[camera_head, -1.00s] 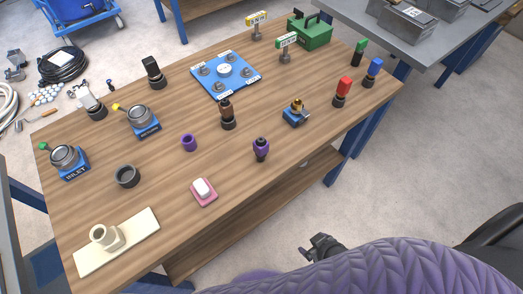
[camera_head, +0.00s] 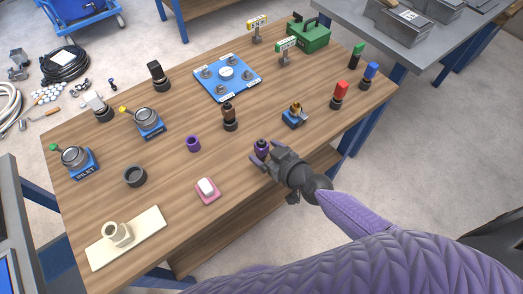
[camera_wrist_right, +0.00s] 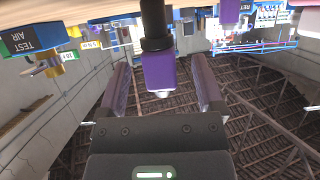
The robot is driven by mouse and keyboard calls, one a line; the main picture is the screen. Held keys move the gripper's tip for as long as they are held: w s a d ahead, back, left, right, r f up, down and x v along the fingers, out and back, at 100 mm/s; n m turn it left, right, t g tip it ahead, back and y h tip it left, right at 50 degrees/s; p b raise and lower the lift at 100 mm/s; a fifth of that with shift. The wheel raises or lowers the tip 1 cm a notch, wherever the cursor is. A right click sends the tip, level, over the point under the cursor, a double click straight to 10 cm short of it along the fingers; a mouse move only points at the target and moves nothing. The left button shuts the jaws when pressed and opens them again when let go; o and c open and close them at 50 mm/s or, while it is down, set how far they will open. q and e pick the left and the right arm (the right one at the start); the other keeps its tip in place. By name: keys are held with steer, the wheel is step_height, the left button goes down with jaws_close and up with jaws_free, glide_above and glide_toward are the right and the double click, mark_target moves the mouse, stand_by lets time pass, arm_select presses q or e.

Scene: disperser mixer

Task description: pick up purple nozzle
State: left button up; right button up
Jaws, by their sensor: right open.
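The purple nozzle (camera_head: 262,147), purple with a dark collar and tip, stands upright near the front edge of the wooden table (camera_head: 110,192). My right gripper (camera_head: 264,158) has its fingers around the nozzle, which partly hides it. In the right wrist view the purple nozzle (camera_wrist_right: 159,72) is between the two open fingers of the gripper (camera_wrist_right: 160,85), with a gap visible on both sides. My left gripper is not in view.
A pink dish with a white block (camera_head: 207,188) lies left of the gripper. A brown-black nozzle (camera_head: 229,117) and a blue base with a brass fitting (camera_head: 294,115) stand behind. A blue plate (camera_head: 227,77) is further back. The table between the nozzle and ring is clear.

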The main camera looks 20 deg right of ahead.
steer(key=shift+x, duration=1.25)
steer(key=shift+s, duration=0.1)
jaws_close()
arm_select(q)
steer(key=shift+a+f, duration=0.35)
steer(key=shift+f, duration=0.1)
